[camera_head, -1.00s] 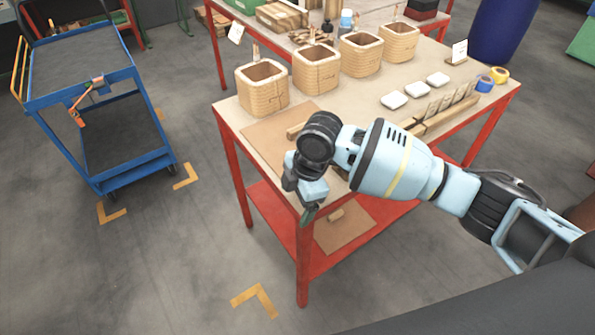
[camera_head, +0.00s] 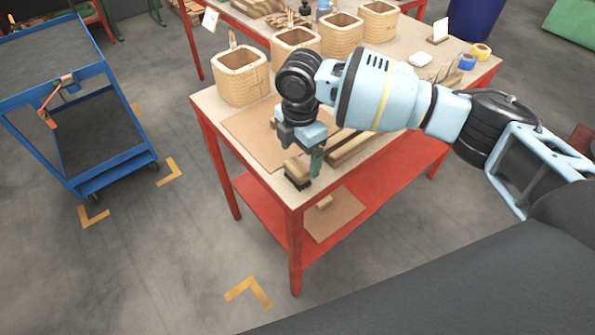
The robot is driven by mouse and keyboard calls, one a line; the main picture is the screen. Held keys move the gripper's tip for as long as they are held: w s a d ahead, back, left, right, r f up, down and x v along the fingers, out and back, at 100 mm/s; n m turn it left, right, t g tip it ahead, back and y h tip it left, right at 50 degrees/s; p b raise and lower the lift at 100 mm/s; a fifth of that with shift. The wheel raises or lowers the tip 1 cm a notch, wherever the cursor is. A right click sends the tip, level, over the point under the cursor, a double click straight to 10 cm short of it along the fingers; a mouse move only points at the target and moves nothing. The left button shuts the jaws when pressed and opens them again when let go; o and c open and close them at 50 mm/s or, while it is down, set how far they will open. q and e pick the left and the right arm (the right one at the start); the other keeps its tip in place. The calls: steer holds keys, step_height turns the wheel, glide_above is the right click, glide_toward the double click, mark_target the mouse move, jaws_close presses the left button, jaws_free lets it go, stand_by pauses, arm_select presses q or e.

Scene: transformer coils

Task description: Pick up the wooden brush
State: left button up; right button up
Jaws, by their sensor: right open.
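The wooden brush (camera_head: 293,167), a tan wooden block with dark bristles, sits at the near corner of the red-framed table (camera_head: 240,140). My right gripper (camera_head: 304,158) comes in from the right and is directly above and beside the brush. It is open, and one dark green finger hangs down at the brush's right side. The other finger and part of the brush are hidden by the gripper body. I cannot tell whether the fingers touch the brush. My left gripper is not in view.
Several square wooden coils (camera_head: 240,78) stand along the table's far side. Wooden bars (camera_head: 350,150) lie right of the gripper. Blue and yellow tape rolls (camera_head: 480,53) are at the far right. A blue cart (camera_head: 70,105) stands at left, with clear floor between.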

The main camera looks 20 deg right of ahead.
mark_target(298, 165)
steer(key=shift+w+a+f, duration=0.1)
steer(key=shift+f, duration=1.2)
steer(key=shift+a+f, duration=0.1)
steer(key=shift+f, duration=1.2)
steer(key=c, duration=1.1)
